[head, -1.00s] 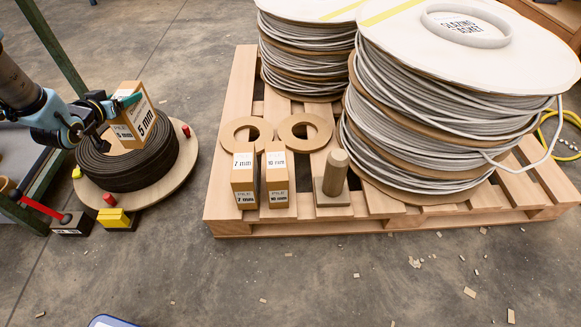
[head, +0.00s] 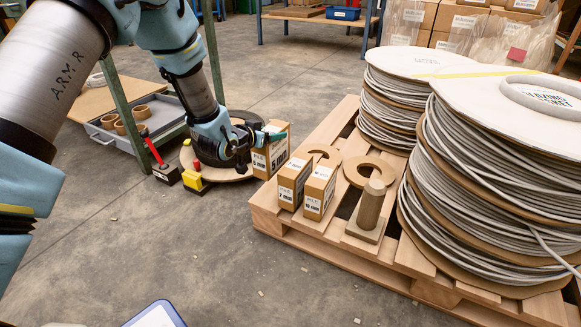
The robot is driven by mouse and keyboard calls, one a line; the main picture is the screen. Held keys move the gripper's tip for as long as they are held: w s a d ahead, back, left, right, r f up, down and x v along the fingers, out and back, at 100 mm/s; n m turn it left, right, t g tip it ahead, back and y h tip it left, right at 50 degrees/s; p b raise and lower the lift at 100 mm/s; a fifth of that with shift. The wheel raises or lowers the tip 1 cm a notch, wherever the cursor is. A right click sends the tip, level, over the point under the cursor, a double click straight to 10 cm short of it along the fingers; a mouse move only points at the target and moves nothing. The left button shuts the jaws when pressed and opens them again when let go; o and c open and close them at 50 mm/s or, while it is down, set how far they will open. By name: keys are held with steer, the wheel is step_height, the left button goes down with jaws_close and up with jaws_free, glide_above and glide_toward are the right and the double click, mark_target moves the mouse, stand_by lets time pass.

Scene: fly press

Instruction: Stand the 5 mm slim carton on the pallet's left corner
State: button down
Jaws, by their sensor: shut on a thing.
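The 5 mm slim carton (head: 279,153), brown with a white label, is held upright by my gripper (head: 262,140), which is shut on it. The carton is at the left edge of the wooden pallet (head: 325,249), behind the 7 mm carton (head: 291,183) in the picture. I cannot tell whether its base touches the pallet; its lower part is partly covered. The 7 mm and 10 mm (head: 318,192) cartons stand side by side near the pallet's front left edge.
A wooden post on a square base (head: 369,210), flat wooden rings (head: 370,171) and large cable reels (head: 480,180) occupy the pallet. A round board (head: 190,157) with a black coil lies to the left. A red-handled tool (head: 153,149) and yellow block (head: 192,180) are beside it. The front floor is mostly clear.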

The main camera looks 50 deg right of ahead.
mark_target(259, 161)
step_height(259, 161, down, 9)
steer(key=b, duration=0.3)
steer(key=shift+r+b, duration=0.15)
steer(key=shift+b, duration=0.25)
steer(key=shift+f, duration=0.2)
jaws_free()
steer(key=shift+r, duration=0.25)
steer(key=shift+a+r, duration=0.15)
steer(key=shift+a, duration=0.15)
steer(key=p+v, duration=0.4)
steer(key=v, duration=0.7)
steer(key=shift+a+r+p, duration=0.1)
steer(key=shift+a+p, duration=0.05)
steer(key=shift+p, duration=0.15)
